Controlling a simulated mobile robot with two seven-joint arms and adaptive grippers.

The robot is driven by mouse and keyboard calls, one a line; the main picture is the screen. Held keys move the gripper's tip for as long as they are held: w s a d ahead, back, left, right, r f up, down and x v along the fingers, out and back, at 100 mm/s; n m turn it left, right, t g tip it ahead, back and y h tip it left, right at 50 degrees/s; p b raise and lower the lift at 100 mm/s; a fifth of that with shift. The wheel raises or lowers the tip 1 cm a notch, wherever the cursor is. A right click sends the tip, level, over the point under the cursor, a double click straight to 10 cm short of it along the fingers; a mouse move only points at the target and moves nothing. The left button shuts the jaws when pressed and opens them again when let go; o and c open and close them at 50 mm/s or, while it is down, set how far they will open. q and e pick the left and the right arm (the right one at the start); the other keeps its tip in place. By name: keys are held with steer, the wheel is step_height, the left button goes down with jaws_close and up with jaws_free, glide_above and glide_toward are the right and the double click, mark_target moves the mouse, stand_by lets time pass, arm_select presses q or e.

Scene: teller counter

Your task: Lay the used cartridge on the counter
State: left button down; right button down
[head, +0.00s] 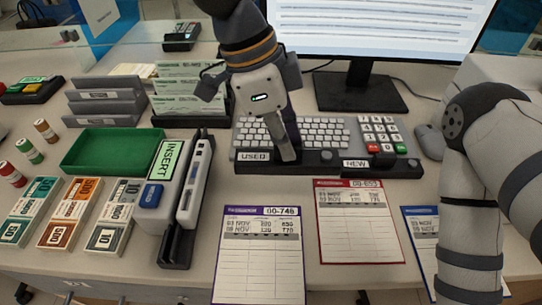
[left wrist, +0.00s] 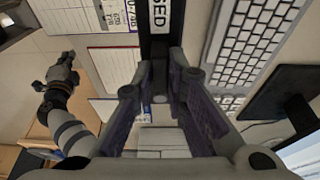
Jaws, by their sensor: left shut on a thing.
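My left gripper (head: 284,152) points down over the dark tray (head: 310,167) in front of the keyboard, close to its USED label (head: 254,156). Its purple-dark fingers (left wrist: 162,78) also show in the left wrist view, above that tray. It is shut on a small dark thing, which I take to be the used cartridge; the fingers hide most of it, and I cannot tell whether it touches the tray. Dark pieces stand near the NEW label (head: 355,163). My right gripper (left wrist: 58,80) shows small in the left wrist view; its jaws are unclear.
A printer marked INSERT (head: 168,160) stands left, beside a green tray (head: 105,158). The keyboard (head: 300,130) lies behind the dark tray, below the monitor (head: 375,35). Paper forms (head: 260,255) and (head: 358,225) lie in front. Banknote stacks (head: 30,210) stand at the left.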

arm_select(q)
steer(key=shift+w+a+f, duration=0.3)
steer(key=shift+w+f, duration=0.15)
steer(key=shift+f, duration=0.7)
steer(key=shift+w+a+f, duration=0.35)
steer(key=shift+w+f, duration=0.05)
steer(key=shift+f, duration=0.7)
steer(key=shift+w+a+f, duration=0.3)
steer(key=shift+w+f, duration=0.15)
steer(key=shift+f, duration=0.7)
steer(key=shift+f, duration=0.1)
steer(key=shift+f, duration=0.25)
steer(key=c, duration=1.6)
jaws_free()
steer(key=shift+f, duration=0.1)
steer(key=v, duration=1.2)
steer(key=shift+r, duration=0.4)
